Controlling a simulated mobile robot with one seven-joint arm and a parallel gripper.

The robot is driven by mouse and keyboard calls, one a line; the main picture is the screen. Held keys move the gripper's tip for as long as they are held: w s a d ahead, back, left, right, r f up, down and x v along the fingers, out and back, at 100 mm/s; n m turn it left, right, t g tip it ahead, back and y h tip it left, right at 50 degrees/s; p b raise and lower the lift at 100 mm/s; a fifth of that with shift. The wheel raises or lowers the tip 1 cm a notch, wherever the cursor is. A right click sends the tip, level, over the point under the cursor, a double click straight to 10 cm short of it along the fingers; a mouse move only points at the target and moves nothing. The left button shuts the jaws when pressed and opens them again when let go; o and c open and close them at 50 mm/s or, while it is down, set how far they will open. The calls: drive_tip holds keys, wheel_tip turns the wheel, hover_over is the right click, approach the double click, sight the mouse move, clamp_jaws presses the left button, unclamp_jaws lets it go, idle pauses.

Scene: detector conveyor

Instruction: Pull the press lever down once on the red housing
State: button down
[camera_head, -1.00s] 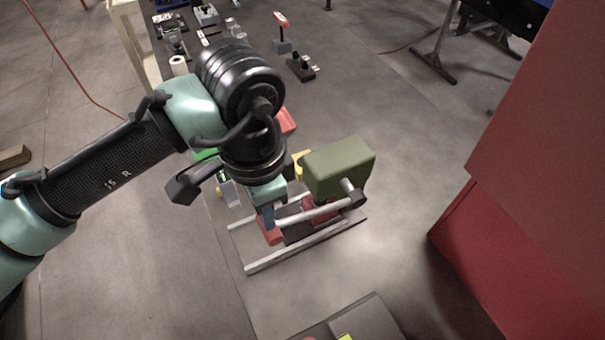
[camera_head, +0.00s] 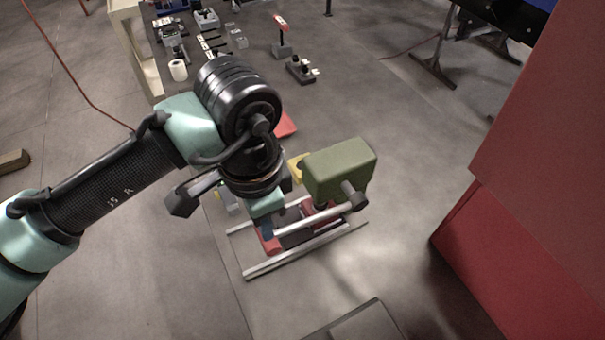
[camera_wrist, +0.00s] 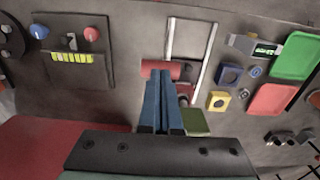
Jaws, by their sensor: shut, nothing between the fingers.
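The press has an olive-green head (camera_head: 338,170) over a partly hidden red body (camera_head: 307,208) on a rail frame. Its grey lever arm (camera_head: 315,219) slopes down from a pivot at the head's right to a red grip (camera_head: 268,244) at the left. My gripper (camera_head: 267,231) is shut and empty, with its blue fingers over the grip end of the lever. In the wrist view the fingertips (camera_wrist: 165,82) are at the red grip (camera_wrist: 157,68). I cannot tell whether they touch it. The green head (camera_wrist: 195,122) shows just right of the fingers.
A large red cabinet (camera_head: 540,140) stands at the right. A dark panel (camera_head: 362,322) lies near the front edge. Red and yellow blocks sit behind the press. Space right of the press is clear.

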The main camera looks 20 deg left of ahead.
sight(268, 243)
drive_tip(key=shift+f, duration=0.1)
drive_tip(key=shift+f+b, duration=0.75)
drive_tip(key=shift+f, duration=0.25)
drive_tip(key=shift+f+b, duration=0.55)
drive_tip(key=shift+f, duration=0.3)
drive_tip(key=shift+s+d+f+b, duration=0.1)
drive_tip(key=shift+f+b, duration=0.3)
drive_tip(key=shift+f, duration=0.35)
idle(0.9)
